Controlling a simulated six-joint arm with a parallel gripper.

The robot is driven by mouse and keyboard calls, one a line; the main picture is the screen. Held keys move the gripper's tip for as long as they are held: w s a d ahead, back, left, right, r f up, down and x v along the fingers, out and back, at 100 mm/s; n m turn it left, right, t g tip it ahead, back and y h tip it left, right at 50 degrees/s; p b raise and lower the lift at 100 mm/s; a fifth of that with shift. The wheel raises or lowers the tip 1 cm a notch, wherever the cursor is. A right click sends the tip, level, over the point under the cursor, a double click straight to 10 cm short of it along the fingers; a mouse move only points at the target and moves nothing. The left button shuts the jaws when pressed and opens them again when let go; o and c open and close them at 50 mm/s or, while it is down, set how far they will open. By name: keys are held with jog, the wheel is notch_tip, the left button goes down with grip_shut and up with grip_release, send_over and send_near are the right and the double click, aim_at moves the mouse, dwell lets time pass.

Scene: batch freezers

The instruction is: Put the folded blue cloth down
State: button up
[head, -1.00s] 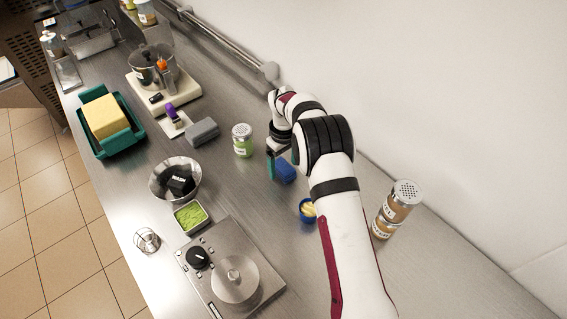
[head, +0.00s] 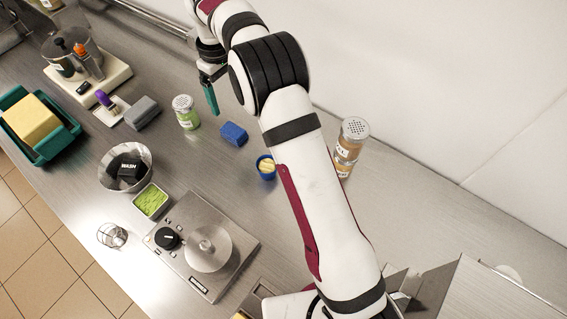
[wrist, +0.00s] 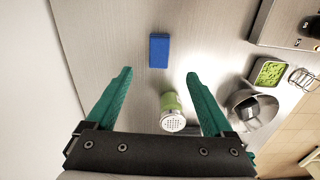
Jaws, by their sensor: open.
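The folded blue cloth (head: 234,133) is a small blue block lying flat on the steel counter, between the green-labelled shaker and the small blue cup. In the wrist view the cloth (wrist: 159,51) lies beyond the fingertips, apart from them. My gripper (wrist: 158,85) has its two teal fingers spread wide with nothing between the tips. In the head view my gripper (head: 211,97) is above the counter, behind the cloth toward the wall; one finger shows clearly and the other is mostly hidden.
A green-labelled shaker (head: 185,112) stands near the cloth, and a blue cup (head: 266,168) sits on its other side. A steel bowl (head: 104,166), a green container (head: 151,202) and a scale (head: 232,239) are nearer the front edge. Stacked shakers (head: 353,137) stand by the wall.

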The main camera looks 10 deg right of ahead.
jog(key=s+d+r+m, duration=0.3)
jog(key=s+d+r, duration=0.15)
jog(key=s, duration=0.25)
jog(key=s+d+r+m, duration=0.3)
jog(key=s+r, duration=0.3)
jog(key=s, duration=0.2)
jog(key=s+d+f+m+y, duration=0.1)
jog(key=s+m, duration=0.3)
jog(key=s, duration=0.7)
jog(key=s+d+f+m, duration=0.2)
jog(key=s+d+m, duration=0.1)
jog(key=s, duration=0.8)
jog(key=shift+m+y, duration=0.4)
jog(key=shift+m, duration=0.2)
jog(key=shift+s, duration=0.1)
